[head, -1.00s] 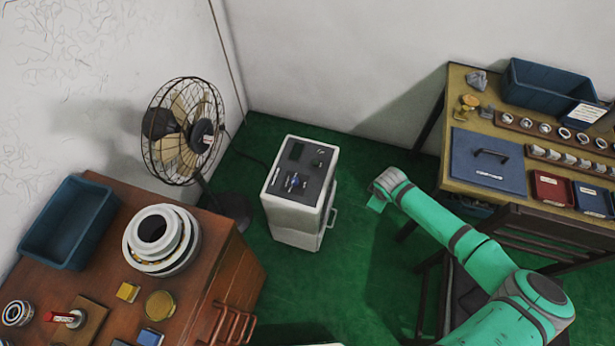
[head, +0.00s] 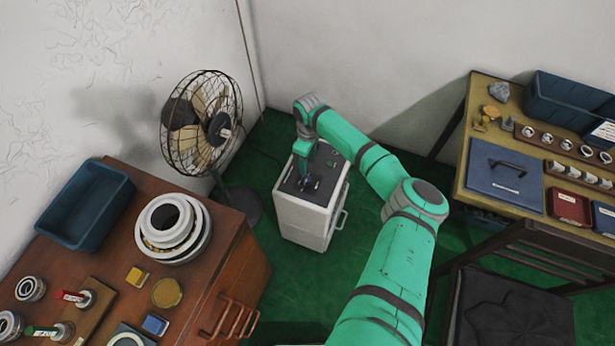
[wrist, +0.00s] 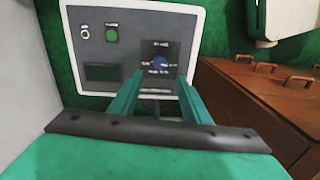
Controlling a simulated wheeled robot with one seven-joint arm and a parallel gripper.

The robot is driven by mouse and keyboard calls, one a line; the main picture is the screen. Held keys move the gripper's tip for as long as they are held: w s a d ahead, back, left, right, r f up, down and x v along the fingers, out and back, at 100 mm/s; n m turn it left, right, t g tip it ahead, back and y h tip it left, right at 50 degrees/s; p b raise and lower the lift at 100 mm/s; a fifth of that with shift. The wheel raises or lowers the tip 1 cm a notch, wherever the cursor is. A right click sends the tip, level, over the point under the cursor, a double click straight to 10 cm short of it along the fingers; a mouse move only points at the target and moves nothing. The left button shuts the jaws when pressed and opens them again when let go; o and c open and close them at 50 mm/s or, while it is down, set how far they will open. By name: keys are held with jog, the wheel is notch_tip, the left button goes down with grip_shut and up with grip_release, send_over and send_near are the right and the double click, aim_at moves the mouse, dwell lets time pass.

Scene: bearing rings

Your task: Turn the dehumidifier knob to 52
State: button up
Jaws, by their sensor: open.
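The dehumidifier (head: 306,217) is a white box with a dark top panel, standing on the green floor between the fan and the right-hand table. Its blue knob (wrist: 159,62) shows in the wrist view on a dark dial plate with small white marks, too small to read. My gripper (wrist: 158,80) is open, its two green fingers pointing at the dial, one on either side of the knob in the picture. I cannot tell whether the fingers touch it. In the head view my gripper (head: 306,178) is above the panel and partly covers it.
A green button (wrist: 112,35) and a dark display (wrist: 102,72) are on the same panel. A caged fan (head: 203,122) stands close to the left. The wooden cabinet (head: 245,265) is at the front left, and a table (head: 462,165) and dark chair (head: 510,305) are at the right.

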aim_at(308, 179)
notch_tip(308, 179, down, 10)
jog(key=shift+s+f, duration=0.1)
jog(key=shift+s, duration=0.05)
dwell(0.3)
jog(key=c, duration=1)
